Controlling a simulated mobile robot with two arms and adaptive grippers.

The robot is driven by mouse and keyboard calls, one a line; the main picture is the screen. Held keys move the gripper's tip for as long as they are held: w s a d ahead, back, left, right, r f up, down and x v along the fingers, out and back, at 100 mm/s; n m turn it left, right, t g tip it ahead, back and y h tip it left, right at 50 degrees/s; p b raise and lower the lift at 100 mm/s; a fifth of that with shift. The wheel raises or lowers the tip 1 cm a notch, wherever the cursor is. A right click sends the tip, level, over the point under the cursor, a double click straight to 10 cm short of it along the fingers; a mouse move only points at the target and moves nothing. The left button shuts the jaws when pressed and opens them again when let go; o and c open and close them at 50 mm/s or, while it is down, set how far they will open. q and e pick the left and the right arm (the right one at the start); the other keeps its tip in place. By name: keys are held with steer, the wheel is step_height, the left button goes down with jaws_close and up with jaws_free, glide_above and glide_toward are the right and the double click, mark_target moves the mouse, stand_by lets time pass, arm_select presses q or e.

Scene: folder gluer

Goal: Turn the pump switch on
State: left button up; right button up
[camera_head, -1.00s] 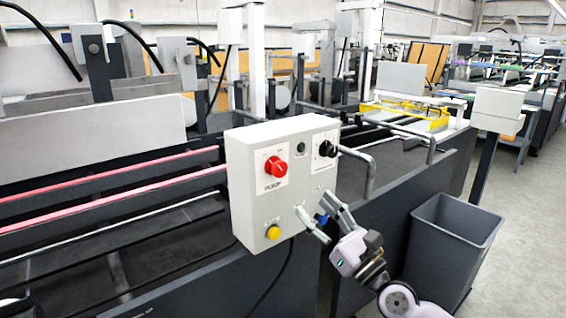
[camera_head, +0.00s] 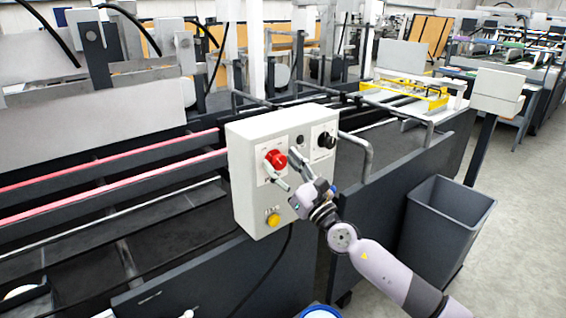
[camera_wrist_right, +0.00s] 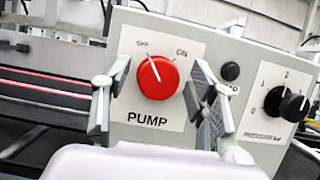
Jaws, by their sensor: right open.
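The pump switch is a red round knob (camera_head: 276,159) on a light grey control box (camera_head: 246,200). In the right wrist view the red knob (camera_wrist_right: 158,78) sits above the word PUMP, and its white line points up and left toward OFF. My right gripper (camera_head: 282,167) is in front of the box with its fingers reaching toward the knob. In the right wrist view the open fingers (camera_wrist_right: 158,92) stand on either side of the knob, and nothing is clamped between them. Whether a finger touches the knob is unclear. My left gripper is not in view.
A black rotary knob (camera_head: 326,140) and a small black button (camera_head: 299,140) are to the right of the red knob. A yellow button (camera_head: 273,219) is lower on the box. Bent metal rails (camera_head: 368,160) stand right of the box, and a grey bin (camera_head: 447,222) is on the floor.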

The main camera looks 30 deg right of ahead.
steer(key=shift+c, duration=0.4)
steer(key=c, duration=1.1)
